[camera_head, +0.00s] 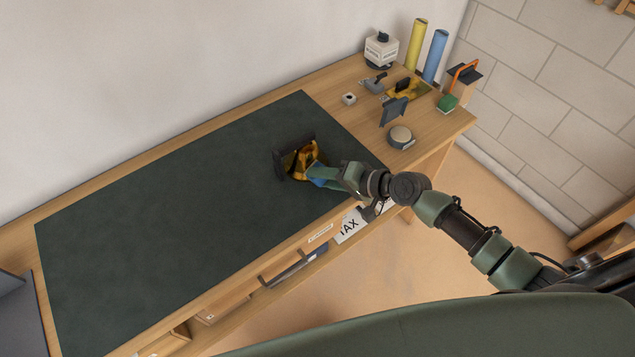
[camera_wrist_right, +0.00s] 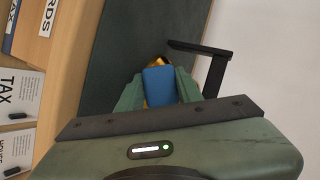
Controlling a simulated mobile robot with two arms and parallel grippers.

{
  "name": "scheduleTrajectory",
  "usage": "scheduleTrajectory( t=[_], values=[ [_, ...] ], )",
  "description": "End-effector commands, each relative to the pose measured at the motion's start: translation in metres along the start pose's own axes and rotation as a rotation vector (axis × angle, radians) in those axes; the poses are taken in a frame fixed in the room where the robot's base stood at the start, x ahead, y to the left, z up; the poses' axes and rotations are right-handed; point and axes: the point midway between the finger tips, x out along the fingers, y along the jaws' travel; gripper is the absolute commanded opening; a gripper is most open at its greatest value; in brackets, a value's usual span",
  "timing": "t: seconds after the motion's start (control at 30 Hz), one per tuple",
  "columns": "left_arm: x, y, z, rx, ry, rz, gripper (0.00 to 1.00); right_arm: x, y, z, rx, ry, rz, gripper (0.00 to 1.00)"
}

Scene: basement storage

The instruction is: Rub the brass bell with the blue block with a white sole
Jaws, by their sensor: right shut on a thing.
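The brass bell (camera_head: 301,158) sits on the dark green mat (camera_head: 190,200), next to a black bracket (camera_head: 279,163) that also shows in the right wrist view (camera_wrist_right: 214,72). My right gripper (camera_head: 325,176) is shut on the blue block (camera_wrist_right: 159,86), which is at the near right side of the bell. In the right wrist view only a bit of the bell (camera_wrist_right: 158,60) shows beyond the block. I cannot tell whether block and bell touch. The block's white sole is hidden. My left gripper is not in view.
At the back right of the table stand a white box (camera_head: 381,50), yellow (camera_head: 416,45) and blue rolls (camera_head: 435,56), a green block (camera_head: 447,103) and a round tin (camera_head: 401,136). The mat's left and middle are clear. Shelves with papers (camera_head: 351,226) lie under the front edge.

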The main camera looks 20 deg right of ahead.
Motion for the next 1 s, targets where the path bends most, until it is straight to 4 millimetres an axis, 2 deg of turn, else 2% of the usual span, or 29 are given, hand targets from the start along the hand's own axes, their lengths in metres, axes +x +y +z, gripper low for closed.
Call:
scheduleTrajectory(
  t=[0.03,0.17,0.47,0.8,1.0],
  values=[
    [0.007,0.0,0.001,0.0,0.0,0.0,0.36,-0.001,0.005,-0.004,-0.002,0.002,0.001,0.03],
    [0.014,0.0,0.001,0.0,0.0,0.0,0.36,-0.005,0.009,-0.013,-0.001,0.002,0.0,0.03],
    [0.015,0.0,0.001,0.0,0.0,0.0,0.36,-0.005,0.007,-0.017,0.001,0.0,0.0,0.03],
    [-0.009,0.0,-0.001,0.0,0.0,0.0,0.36,0.002,-0.007,0.007,0.003,-0.002,-0.001,0.03],
    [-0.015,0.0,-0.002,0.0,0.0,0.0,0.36,0.006,-0.009,0.016,0.002,-0.001,0.0,0.03]
  ],
)
